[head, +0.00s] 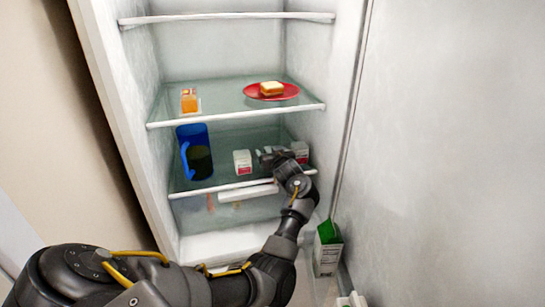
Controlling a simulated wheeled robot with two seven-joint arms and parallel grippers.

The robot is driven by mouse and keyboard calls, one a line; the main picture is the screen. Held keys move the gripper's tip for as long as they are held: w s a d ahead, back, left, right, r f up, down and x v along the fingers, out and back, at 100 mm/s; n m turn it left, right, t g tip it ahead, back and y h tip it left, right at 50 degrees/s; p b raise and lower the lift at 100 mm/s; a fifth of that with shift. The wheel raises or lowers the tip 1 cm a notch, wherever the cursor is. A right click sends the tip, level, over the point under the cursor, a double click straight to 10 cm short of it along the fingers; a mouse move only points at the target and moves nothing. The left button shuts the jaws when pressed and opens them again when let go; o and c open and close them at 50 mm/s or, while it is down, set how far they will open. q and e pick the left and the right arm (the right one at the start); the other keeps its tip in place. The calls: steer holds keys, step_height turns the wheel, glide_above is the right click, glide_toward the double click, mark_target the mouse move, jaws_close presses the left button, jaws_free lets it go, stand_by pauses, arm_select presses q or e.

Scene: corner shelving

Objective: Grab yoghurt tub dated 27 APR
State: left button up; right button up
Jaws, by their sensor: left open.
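Two small white tubs with red markings stand on the lower glass shelf of the fridge. One tub (242,162) is left of my left gripper. The other tub (300,151) is to the right, partly behind my wrist. The print is too small to read, so I cannot tell which tub bears 27 APR. My left gripper (264,154) is open on that shelf, between the two tubs, its fingers pointing left. I cannot tell whether it touches either tub. My right gripper is not in view.
A blue jug (194,151) stands left on the same shelf. The shelf above (222,110) holds an orange item (189,100) and a red plate (286,93) with food (271,88). A green-and-white carton (328,254) stands low at right, near the fridge door (450,150).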

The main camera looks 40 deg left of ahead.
arm_select(q)
steer(key=shift+w+a, duration=0.15)
steer(key=shift+a, duration=0.05)
steer(key=shift+d, duration=0.1)
steer(key=c, duration=1.1)
step_height(320, 180, up, 10)
steer(key=shift+f+b, duration=0.1)
steer(key=shift+b, duration=0.6)
